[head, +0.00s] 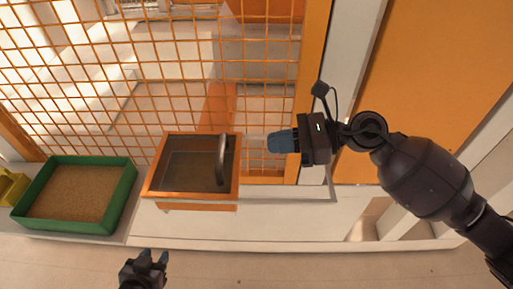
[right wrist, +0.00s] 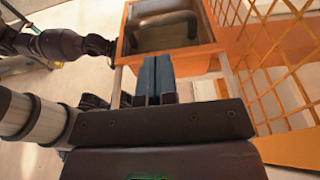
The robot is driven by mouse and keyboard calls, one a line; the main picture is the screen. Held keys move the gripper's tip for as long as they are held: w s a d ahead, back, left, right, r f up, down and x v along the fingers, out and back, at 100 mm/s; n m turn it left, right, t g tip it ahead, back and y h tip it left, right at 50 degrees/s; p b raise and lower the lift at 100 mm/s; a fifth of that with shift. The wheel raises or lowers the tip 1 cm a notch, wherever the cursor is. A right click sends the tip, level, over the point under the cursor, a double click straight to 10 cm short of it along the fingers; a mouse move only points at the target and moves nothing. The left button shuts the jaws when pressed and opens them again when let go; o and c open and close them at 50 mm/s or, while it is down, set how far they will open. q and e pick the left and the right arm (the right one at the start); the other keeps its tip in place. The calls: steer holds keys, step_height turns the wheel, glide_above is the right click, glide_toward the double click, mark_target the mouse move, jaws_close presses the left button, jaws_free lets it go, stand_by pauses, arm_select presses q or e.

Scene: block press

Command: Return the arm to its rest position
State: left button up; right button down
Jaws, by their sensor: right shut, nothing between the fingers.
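My right arm comes in from the right in the head view. Its gripper (head: 281,141) is shut and empty, with its blue fingers pointing left, just right of the orange box with a dark handle (head: 152,190). In the right wrist view the blue fingers (right wrist: 155,75) are together, with the orange box (right wrist: 207,60) just beyond them. My left gripper (head: 154,256) is at the bottom of the head view, below the counter's front edge. Its two fingers stand apart with nothing visible between them.
A green tray (head: 125,198) of brown grains stands left of the orange box on the white counter (head: 285,215). A yellow container (head: 8,190) is at the far left. An orange mesh (head: 180,75) rises behind, and an orange panel (head: 440,70) stands at the right. The floor in front is clear.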

steer(key=d, duration=0.2)
steer(key=d+r, duration=0.1)
steer(key=d, duration=0.2)
steer(key=shift+w+d+b, duration=0.1)
steer(key=shift+d+b, duration=0.05)
steer(key=shift+b, duration=0.2)
steer(key=shift+r, duration=0.1)
